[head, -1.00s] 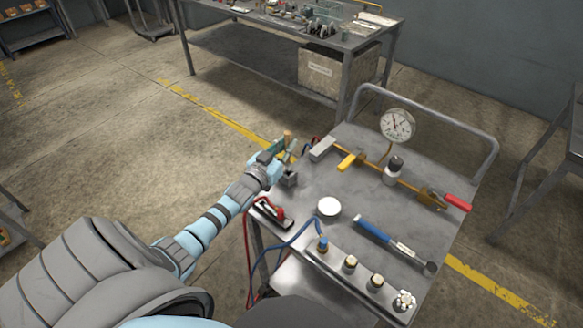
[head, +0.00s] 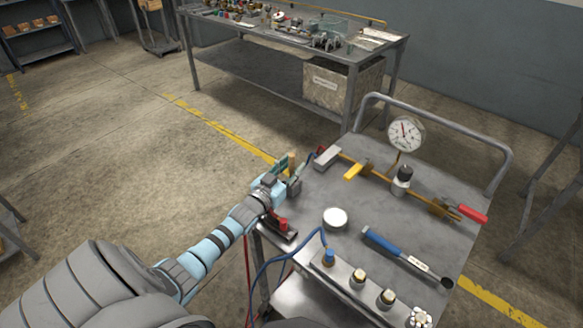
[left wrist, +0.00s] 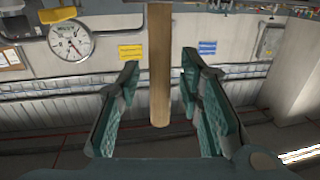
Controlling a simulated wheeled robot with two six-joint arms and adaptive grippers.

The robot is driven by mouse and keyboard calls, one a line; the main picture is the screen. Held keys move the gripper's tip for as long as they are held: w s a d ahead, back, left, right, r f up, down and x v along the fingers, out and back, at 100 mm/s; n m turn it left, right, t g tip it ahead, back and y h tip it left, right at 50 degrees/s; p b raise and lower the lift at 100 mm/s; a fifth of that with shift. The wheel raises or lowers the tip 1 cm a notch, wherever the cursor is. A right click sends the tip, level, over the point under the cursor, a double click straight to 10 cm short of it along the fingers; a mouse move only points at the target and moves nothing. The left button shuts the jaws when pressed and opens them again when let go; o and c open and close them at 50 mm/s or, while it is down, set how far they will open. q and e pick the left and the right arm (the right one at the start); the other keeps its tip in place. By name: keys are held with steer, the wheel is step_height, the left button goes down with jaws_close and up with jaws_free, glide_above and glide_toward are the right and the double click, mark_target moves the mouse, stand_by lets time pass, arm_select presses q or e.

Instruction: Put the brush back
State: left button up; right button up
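My left gripper (head: 283,168) is at the left edge of the metal cart, by its far left corner. A plain wooden handle, apparently the brush's (head: 292,160), stands at the fingers. In the left wrist view the handle (left wrist: 160,65) comes down from the top edge between the two teal fingers of the gripper (left wrist: 160,95). The fingers are apart, with a visible gap on each side of the handle. The brush's bristles are not visible. A small grey block or holder (head: 295,187) sits just below the fingers. My right gripper is out of view.
The cart top (head: 390,220) holds a gauge (head: 405,134), a brass pipe with a red handle (head: 472,214), a round white lid (head: 335,217), a blue-handled wrench (head: 382,243) and a fitting block (head: 358,282). A cluttered bench (head: 290,50) stands behind. Floor left is clear.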

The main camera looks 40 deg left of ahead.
arm_select(q)
steer(key=shift+r, duration=0.1)
steer(key=shift+s+r+p, duration=0.15)
steer(key=shift+p, duration=0.2)
steer(key=s+p, duration=0.1)
steer(key=s, duration=0.2)
steer(key=s+p, duration=0.2)
steer(key=s, duration=0.2)
steer(key=s+d+p, duration=0.1)
steer(key=s, duration=0.3)
steer(key=shift+r+p, duration=0.15)
steer(key=shift+p, duration=0.25)
steer(key=shift+s, duration=0.4)
steer(key=shift+d, duration=0.1)
steer(key=shift+w+f, duration=0.1)
steer(key=shift+f, duration=0.1)
